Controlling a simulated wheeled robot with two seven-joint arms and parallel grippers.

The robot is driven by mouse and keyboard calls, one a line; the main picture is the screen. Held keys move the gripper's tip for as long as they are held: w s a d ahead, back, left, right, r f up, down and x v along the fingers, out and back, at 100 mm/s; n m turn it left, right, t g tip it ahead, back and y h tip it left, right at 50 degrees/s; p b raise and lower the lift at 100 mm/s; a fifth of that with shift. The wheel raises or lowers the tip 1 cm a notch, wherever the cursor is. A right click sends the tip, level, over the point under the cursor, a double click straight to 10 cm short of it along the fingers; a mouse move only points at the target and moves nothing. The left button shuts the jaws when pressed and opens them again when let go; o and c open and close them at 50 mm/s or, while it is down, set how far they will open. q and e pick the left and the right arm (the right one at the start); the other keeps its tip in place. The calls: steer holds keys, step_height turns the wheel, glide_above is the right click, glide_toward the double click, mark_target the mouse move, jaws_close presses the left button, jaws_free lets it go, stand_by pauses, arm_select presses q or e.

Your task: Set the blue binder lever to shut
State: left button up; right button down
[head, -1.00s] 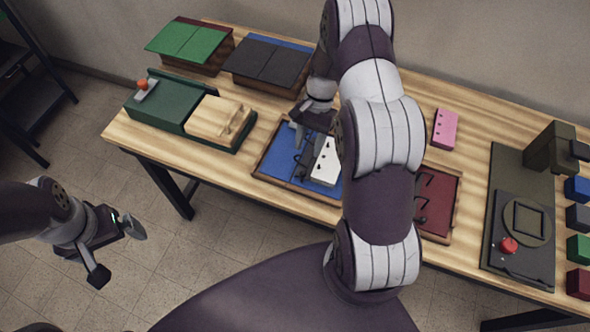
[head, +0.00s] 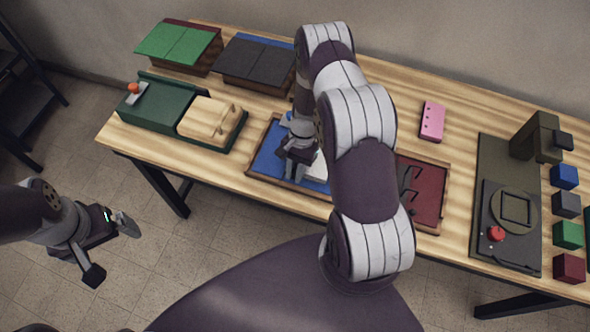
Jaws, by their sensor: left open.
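The blue binder (head: 266,161) lies open on the table, a blue panel in a brown frame. My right arm and gripper cover its middle and right, so its lever is hidden. A white block (head: 319,169) with its holes hidden lies on the blue panel, partly behind the arm. My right gripper (head: 291,170) is low over the blue binder, left of the white block. Its fingers point down, and I cannot tell how far apart they are or whether they touch anything. My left gripper (head: 111,250) is open and empty, off the table's front edge over the floor.
A red binder (head: 429,187) with dark rings lies right of the blue one. A pink punched block (head: 432,121) lies behind it. A green machine (head: 155,112) stands left, a dark press (head: 490,200) right, beside several coloured blocks. Closed binders (head: 180,45) lie at the back.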

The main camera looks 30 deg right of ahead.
steer(key=shift+s+f+b, duration=0.1)
steer(key=shift+f+b, duration=0.05)
steer(key=shift+b, duration=0.2)
steer(key=t+y+b, duration=0.1)
steer(key=b, duration=0.1)
steer(key=s+d+t+y+b, duration=0.1)
steer(key=b, duration=0.2)
steer(key=shift+f+n+t, duration=0.3)
steer(key=shift+f+n, duration=0.05)
steer(key=shift+n, duration=0.05)
steer(key=shift+r+y, duration=0.15)
steer(key=shift+y, duration=0.15)
steer(key=shift+r, duration=0.15)
steer(key=c, duration=1.1)
jaws_free()
steer(key=shift+o, duration=0.2)
steer(key=shift+r, duration=0.1)
steer(key=b+v, duration=0.2)
steer(key=v, duration=1)
steer(key=shift+s+d+r, duration=0.2)
